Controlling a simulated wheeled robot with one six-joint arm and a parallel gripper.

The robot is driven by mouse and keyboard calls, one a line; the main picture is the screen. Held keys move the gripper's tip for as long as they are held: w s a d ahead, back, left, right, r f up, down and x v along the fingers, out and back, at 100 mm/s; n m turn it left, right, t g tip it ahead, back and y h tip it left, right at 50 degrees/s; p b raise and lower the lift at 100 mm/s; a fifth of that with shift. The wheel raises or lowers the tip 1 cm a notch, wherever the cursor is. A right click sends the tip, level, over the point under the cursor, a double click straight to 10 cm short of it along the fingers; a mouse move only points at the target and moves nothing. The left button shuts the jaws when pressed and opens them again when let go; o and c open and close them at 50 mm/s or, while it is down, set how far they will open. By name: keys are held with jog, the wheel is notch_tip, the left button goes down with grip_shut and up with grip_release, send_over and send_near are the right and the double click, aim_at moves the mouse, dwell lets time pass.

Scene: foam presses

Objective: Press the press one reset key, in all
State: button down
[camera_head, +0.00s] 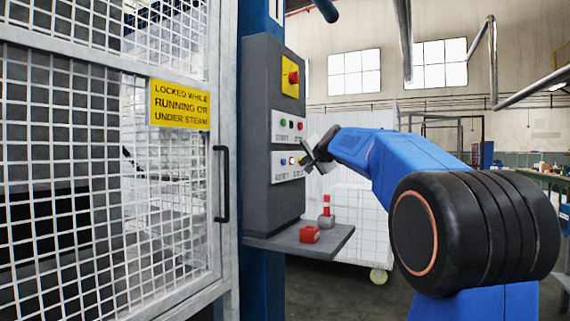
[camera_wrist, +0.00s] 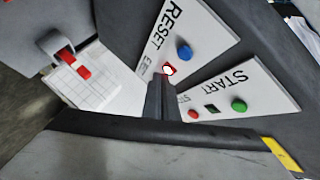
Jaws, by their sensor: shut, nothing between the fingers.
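The grey control box (camera_head: 262,205) stands beside the caged press. Its lower white plate (camera_head: 289,175) carries a blue button (camera_head: 283,161) and a small red-and-white control (camera_head: 291,160). In the wrist view the blue button (camera_wrist: 184,52) sits by the word RESET, with the red-and-white control (camera_wrist: 169,70) at the plate's narrow end. My gripper (camera_head: 308,158) is just right of this plate and covers its right end. In the wrist view its shut, empty fingers (camera_wrist: 160,82) end below the red-and-white control, apart from the blue button. I cannot tell whether they touch the panel.
The START plate (camera_wrist: 263,85) holds green, black and red controls. A yellow plate with a red knob (camera_head: 291,77) is above. A shelf (camera_head: 335,240) below bears a red block (camera_head: 309,234) and a grey-and-red item (camera_head: 326,214). The mesh gate (camera_head: 225,100) is at left.

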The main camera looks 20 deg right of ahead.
jog(key=shift+w+a, duration=1.2)
jog(key=shift+w, duration=0.3)
jog(key=shift+w, duration=0.1)
dwell(1.0)
jog(key=shift+w+a, duration=0.25)
jog(key=shift+w+a, duration=0.25)
jog(key=shift+w, duration=0.1)
dwell(1.0)
jog(key=shift+s, duration=0.1)
jog(key=shift+s+d, duration=0.5)
jog(key=shift+s, duration=0.1)
jog(key=shift+s+d, duration=0.75)
jog(key=shift+s, duration=0.25)
jog(key=shift+s+d, duration=0.75)
jog(key=shift+s, duration=0.25)
